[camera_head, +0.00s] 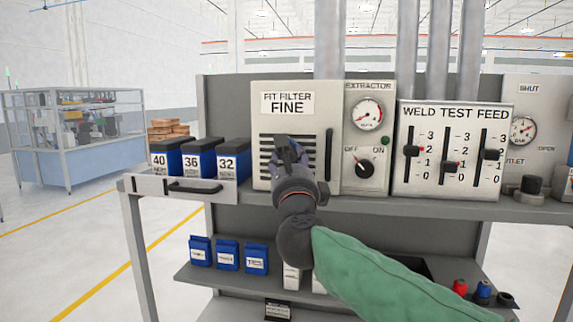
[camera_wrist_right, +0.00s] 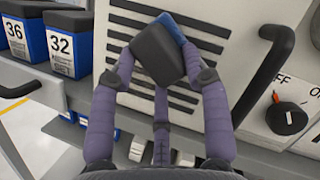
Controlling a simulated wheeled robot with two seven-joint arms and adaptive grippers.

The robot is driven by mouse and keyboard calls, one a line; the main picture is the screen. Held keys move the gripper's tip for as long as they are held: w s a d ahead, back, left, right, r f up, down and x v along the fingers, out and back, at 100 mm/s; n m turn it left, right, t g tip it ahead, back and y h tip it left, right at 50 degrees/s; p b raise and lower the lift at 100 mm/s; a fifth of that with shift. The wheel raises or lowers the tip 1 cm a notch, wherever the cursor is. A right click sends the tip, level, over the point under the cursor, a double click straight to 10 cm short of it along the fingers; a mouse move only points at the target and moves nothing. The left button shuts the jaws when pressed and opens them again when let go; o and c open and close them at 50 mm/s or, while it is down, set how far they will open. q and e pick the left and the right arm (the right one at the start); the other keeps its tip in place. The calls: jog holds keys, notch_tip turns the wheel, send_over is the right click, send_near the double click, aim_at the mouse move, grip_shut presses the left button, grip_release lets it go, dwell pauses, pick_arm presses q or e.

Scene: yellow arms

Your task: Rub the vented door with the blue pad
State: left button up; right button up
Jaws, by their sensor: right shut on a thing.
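The vented door (camera_head: 271,120) is a light grey panel with dark horizontal slots, a "FIT FILTER FINE" label and a dark vertical handle (camera_head: 328,155) at its right. It fills much of the right wrist view (camera_wrist_right: 212,62). My right gripper (camera_head: 288,148) is in front of the slots. In the right wrist view its purple-grey fingers (camera_wrist_right: 160,72) are shut on the blue pad (camera_wrist_right: 178,28), a dark grey block with a blue layer on its door side. The pad is tilted and close to the door; I cannot tell if it touches. My left gripper is not in view.
Blue-and-black boxes labelled 40, 36 and 32 (camera_head: 191,158) stand in a tray left of the door. An extractor panel (camera_head: 366,125) with a gauge and knob is to the right, then a slider panel (camera_head: 452,150).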

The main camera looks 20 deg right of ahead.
jog(key=shift+a, duration=0.1)
jog(key=shift+s+a, duration=0.55)
jog(key=shift+s, duration=0.25)
jog(key=shift+s+a, duration=0.55)
jog(key=shift+s, duration=0.3)
jog(key=shift+s+a, duration=0.55)
jog(key=shift+s, duration=0.25)
jog(key=shift+s+a+b, duration=0.15)
jog(key=shift+s+a, duration=0.3)
jog(key=shift+s, duration=0.2)
jog(key=shift+s+a+b, duration=0.15)
jog(key=shift+s+a, duration=0.25)
jog(key=shift+s, duration=0.2)
jog(key=w+a+f+p, duration=0.2)
jog(key=w+a+f, duration=0.3)
jog(key=shift+w+d+f+p, duration=0.15)
jog(key=shift+w+d, duration=0.35)
jog(key=shift+w, duration=0.3)
jog(key=shift+w+d+r+p, duration=0.1)
jog(key=shift+w+d, duration=0.45)
jog(key=shift+w, duration=0.2)
jog(key=shift+w+d+f+p, duration=0.15)
jog(key=shift+w+d, duration=0.35)
jog(key=shift+w, duration=0.3)
